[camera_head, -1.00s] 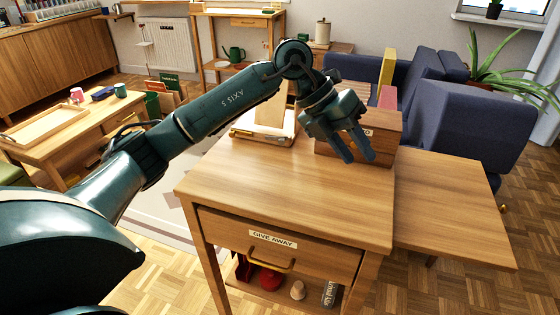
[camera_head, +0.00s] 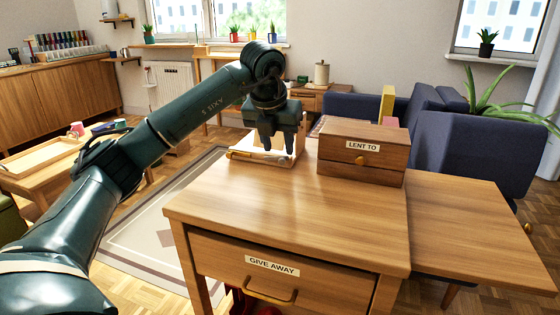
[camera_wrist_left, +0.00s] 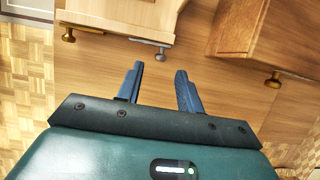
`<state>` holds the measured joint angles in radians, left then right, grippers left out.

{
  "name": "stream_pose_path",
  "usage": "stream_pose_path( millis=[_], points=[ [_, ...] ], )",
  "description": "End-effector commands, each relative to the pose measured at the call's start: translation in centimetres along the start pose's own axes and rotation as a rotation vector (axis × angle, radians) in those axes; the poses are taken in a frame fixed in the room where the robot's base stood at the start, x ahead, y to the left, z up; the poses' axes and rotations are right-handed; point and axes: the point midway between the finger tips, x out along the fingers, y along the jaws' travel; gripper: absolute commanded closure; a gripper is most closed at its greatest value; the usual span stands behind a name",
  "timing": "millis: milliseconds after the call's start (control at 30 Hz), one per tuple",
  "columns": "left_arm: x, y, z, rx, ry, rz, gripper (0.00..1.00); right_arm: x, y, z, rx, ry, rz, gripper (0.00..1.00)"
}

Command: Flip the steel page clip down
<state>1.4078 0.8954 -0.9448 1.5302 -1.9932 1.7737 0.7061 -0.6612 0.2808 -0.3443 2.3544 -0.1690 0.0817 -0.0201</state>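A wooden book stand (camera_head: 243,157) sits at the back left of the desk, largely hidden behind my left gripper in the head view. In the wrist view the stand (camera_wrist_left: 125,10) is at the top, with its front ledge towards me. The steel page clip (camera_wrist_left: 150,43) is a small grey bar with a rounded end at the ledge's right. A brass clip (camera_wrist_left: 80,30) is at its left. My left gripper (camera_head: 280,147) points down in front of the stand. In the wrist view its fingers (camera_wrist_left: 158,70) are apart and empty, short of the steel clip. My right gripper is out of view.
A wooden box labelled "LENT TO" (camera_head: 345,160) stands close to the right of the stand; its corner and knob show in the wrist view (camera_wrist_left: 265,40). The desk top (camera_head: 290,215) in front is clear. A lower side leaf (camera_head: 470,225) extends right.

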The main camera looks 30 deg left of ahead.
Motion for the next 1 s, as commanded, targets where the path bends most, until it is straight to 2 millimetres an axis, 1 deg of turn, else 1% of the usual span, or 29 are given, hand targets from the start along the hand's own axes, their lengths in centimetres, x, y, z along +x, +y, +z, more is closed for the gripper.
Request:
stream_pose_path(
  millis=[33,100,233,367,633,1000],
  points=[
    [1.2,0.0,-0.2,-0.001,0.002,0.001,0.63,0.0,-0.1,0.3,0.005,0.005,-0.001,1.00],
    [2.2,0.0,-0.1,0.000,0.001,0.001,0.63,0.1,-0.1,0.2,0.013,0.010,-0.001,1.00],
    [3.4,0.0,-0.1,0.001,0.001,0.000,0.63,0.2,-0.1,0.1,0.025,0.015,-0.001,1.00],
    [3.9,0.0,0.0,0.001,0.001,0.000,0.63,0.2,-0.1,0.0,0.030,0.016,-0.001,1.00],
    [3.9,0.0,0.0,0.001,0.000,-0.001,0.64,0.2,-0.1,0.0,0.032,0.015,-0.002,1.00],
    [3.9,0.0,0.0,0.001,0.000,-0.001,0.94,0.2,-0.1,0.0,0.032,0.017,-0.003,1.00]
  ],
)
